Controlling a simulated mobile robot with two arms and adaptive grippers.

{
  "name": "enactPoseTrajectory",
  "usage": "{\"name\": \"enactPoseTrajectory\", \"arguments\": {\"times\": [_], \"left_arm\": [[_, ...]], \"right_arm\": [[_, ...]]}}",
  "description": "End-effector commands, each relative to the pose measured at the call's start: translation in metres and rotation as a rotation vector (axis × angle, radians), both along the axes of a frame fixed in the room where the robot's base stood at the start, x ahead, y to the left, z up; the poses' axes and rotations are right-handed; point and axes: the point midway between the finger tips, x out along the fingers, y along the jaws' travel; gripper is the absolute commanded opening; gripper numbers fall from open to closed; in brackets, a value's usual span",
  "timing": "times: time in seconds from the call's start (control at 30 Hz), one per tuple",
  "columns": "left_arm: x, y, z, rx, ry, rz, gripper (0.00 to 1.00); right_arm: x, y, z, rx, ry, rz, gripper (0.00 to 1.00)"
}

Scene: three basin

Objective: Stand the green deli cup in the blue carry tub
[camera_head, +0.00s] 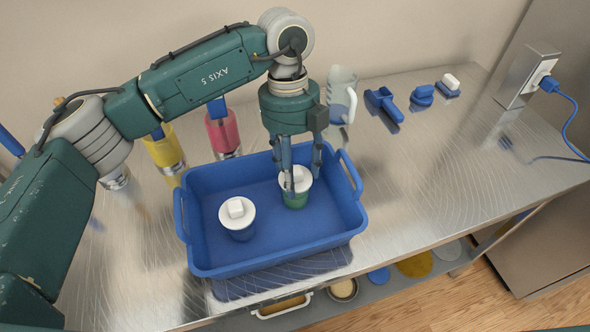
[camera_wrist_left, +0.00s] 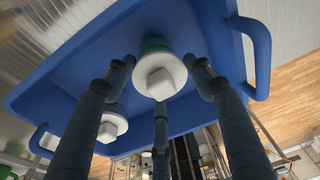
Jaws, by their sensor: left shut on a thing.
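The green deli cup (camera_head: 295,201) has a white lid with a square knob. It is upright inside the blue carry tub (camera_head: 270,267), in the tub's right half. I cannot tell whether its base touches the tub floor. My left gripper (camera_head: 298,186) reaches down from above and is shut on this cup at its lid. In the left wrist view the cup's white lid (camera_wrist_left: 160,75) shows among the fingers, with a strip of green behind it. My right gripper is not in view.
A blue cup with a white lid (camera_head: 237,217) stands in the tub, left of the green one. Yellow (camera_head: 164,148) and pink (camera_head: 223,133) containers and a clear jug (camera_head: 341,95) stand behind. Blue tools (camera_head: 382,104) lie back right. The steel counter (camera_head: 430,165) is clear on the right.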

Motion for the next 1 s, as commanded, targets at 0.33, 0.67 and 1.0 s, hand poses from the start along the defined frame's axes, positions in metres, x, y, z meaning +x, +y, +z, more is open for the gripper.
{"name": "enactPoseTrajectory", "arguments": {"times": [0.33, 0.67, 1.0], "left_arm": [[0.0001, 0.0001, 0.0001, 0.0, 0.0, 0.0, 0.69], [0.0001, 0.0, 0.0, 0.0, 0.0, 0.0, 0.91], [0.0001, 0.0, 0.0, 0.0, 0.0, 0.0, 0.97]], "right_arm": [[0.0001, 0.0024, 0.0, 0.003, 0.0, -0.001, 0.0], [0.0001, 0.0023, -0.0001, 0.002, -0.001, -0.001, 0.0], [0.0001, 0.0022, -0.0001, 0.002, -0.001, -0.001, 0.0]]}}
